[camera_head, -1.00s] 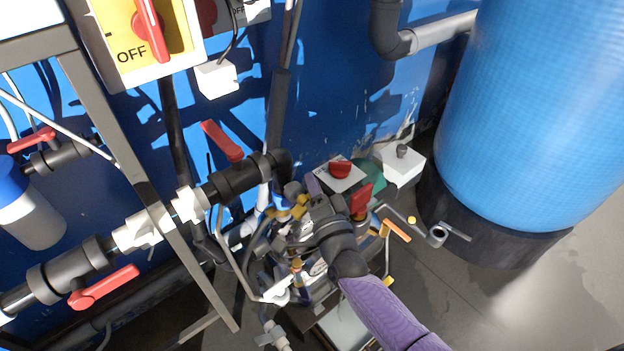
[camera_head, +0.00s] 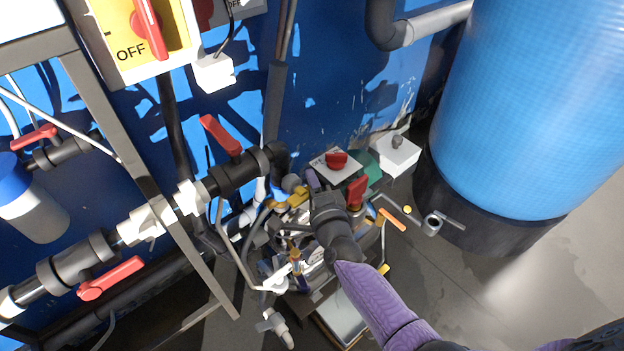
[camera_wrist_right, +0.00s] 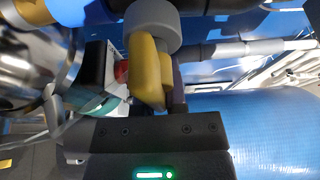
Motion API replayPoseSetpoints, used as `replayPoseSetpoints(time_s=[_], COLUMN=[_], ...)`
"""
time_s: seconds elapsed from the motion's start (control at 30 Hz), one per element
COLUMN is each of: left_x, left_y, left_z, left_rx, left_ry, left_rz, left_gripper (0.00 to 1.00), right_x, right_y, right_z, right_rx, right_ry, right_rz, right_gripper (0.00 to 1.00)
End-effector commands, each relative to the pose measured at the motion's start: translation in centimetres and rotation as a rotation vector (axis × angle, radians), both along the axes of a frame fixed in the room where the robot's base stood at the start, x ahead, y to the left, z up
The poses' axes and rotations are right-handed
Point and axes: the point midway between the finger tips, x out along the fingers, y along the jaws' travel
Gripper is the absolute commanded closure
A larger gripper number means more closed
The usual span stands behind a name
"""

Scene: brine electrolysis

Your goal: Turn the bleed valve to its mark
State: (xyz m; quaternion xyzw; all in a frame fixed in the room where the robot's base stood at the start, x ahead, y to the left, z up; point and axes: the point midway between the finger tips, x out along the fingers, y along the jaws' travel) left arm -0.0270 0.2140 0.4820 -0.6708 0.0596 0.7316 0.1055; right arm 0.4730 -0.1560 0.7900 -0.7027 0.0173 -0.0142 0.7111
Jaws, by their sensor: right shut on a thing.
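My right gripper (camera_head: 308,187) reaches in from the lower right, on a purple arm, over a crowded cluster of fittings. In the right wrist view it is shut on a yellow valve handle (camera_wrist_right: 147,72), which hangs below a round grey hub (camera_wrist_right: 153,25). This looks like the bleed valve; the yellow handle also shows beside a purple finger in the head view (camera_head: 291,199). A dark purple finger (camera_wrist_right: 178,88) lies along the handle's right side; the other finger is hidden. I cannot make out the mark. My left gripper is not in view.
A red-handled valve (camera_head: 221,137) sits on the dark pipe at left. A red knob (camera_head: 336,160) and an upright red handle (camera_head: 357,192) stand close to the gripper. A large blue tank (camera_head: 530,110) fills the right. Grey floor (camera_head: 480,300) is open at lower right.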

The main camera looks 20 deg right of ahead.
Motion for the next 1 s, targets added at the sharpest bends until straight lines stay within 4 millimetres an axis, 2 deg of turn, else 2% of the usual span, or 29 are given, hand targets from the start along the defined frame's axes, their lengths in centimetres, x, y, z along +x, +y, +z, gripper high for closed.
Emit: replayPoseSetpoints(time_s=[0.33,0.37,0.5,0.83,1.0], left_x=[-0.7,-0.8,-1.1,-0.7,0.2], left_y=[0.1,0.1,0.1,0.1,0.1], left_z=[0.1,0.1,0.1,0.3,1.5], left_rx=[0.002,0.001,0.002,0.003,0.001], left_ry=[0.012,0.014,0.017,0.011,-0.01], left_rz=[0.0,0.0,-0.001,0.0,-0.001], left_gripper=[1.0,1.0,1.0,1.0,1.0], right_x=[0.0,-0.1,0.0,-0.4,-3.4], right_y=[0.0,0.0,0.0,0.0,0.2], right_z=[-0.2,-0.2,-0.1,0.0,0.3], right_rx=[0.004,0.004,0.003,0.002,0.002], right_ry=[0.004,0.004,0.003,0.002,0.004], right_rz=[0.0,0.0,0.0,0.0,0.001], right_gripper=[1.0,0.79,0.5,0.5,0.5])
